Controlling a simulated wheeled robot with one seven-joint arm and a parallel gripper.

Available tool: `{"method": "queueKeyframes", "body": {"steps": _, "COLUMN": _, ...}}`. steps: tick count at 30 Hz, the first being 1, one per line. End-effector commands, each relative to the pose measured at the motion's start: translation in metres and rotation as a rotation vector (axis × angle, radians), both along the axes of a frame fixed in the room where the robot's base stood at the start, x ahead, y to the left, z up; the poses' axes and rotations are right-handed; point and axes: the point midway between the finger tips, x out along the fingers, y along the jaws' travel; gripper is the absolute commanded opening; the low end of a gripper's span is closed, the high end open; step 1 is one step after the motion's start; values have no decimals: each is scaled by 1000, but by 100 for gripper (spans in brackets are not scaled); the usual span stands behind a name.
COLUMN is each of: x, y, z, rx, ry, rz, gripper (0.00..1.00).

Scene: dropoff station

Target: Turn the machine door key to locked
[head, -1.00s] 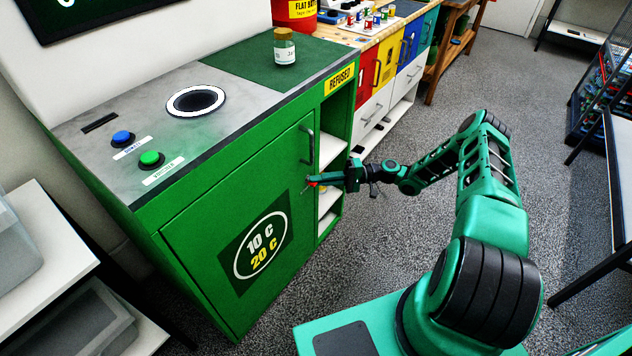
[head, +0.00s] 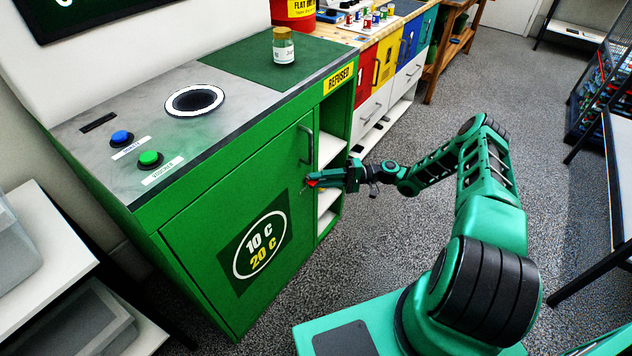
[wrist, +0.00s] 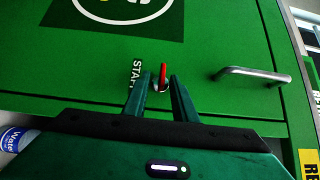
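The green machine door (head: 190,222) is closed, with a curved metal handle (head: 306,145) on its upper right. In the wrist view the red key (wrist: 163,72) sits in a round silver lock (wrist: 160,87) on the door, beside white lettering that is partly covered. My gripper (wrist: 159,76) is open, with one finger on each side of the key in the picture. Gaps show between the key and both fingers. In the head view my gripper (head: 313,179) is at the door's right edge, below the handle, and largely hides the key.
The door handle (wrist: 250,75) stands out to the right of my fingers in the wrist view. Open shelves (head: 328,200) are right of the door. A jar (head: 283,48) stands on the counter's green mat (head: 240,65). Grey floor (head: 400,255) is clear around my arm.

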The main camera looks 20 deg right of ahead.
Motion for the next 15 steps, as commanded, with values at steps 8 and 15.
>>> {"method": "queueKeyframes", "body": {"steps": 8, "x": -5, "y": -33, "z": -1, "rx": 1, "ry": -1, "rz": -5, "gripper": 25}}
{"method": "queueKeyframes", "body": {"steps": 15, "x": -12, "y": -78, "z": -2, "rx": 0, "ry": 1, "rz": -6, "gripper": 25}}
